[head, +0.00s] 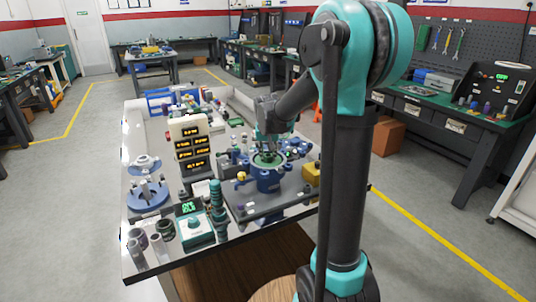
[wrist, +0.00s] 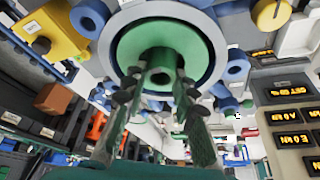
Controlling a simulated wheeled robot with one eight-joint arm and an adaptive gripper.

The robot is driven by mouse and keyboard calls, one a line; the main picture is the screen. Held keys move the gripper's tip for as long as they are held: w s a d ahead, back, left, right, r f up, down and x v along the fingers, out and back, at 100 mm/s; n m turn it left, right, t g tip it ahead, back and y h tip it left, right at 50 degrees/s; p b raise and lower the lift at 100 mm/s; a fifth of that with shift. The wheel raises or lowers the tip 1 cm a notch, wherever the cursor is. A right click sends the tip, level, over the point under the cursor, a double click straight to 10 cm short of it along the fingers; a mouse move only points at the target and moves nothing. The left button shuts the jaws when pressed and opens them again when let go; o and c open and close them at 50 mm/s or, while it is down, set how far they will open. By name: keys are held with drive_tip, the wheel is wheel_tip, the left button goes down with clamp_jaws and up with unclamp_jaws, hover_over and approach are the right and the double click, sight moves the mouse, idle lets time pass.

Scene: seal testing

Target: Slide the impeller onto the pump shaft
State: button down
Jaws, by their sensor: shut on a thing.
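The impeller (wrist: 160,32) is a green disc with a raised hollow hub in the wrist view. My gripper (wrist: 157,88) has its two dark fingertips on either side of this hub, shut on it. A pale ring with a dark inner edge, the rim of the pump housing (wrist: 222,62), surrounds the disc. In the head view the blue pump housing (head: 268,183) stands on a grey plate, with the green impeller (head: 264,161) at its top opening. My gripper (head: 267,147) reaches down there from above. The pump shaft is hidden; I cannot tell how far the impeller is on it.
A display tower (head: 189,145) stands left of the pump, with a teal meter box (head: 195,230) and a stacked teal column (head: 217,207) in front. A blue round stand (head: 148,195) is at the left. A yellow block (head: 312,173) is close on the right. The bench is crowded.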

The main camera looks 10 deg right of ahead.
drive_tip(key=shift+f, duration=0.4)
idle(0.5)
drive_tip(key=c, duration=1.1)
unclamp_jaws()
drive_tip(key=shift+c, duration=0.2)
wheel_tip(320, 180, up, 9)
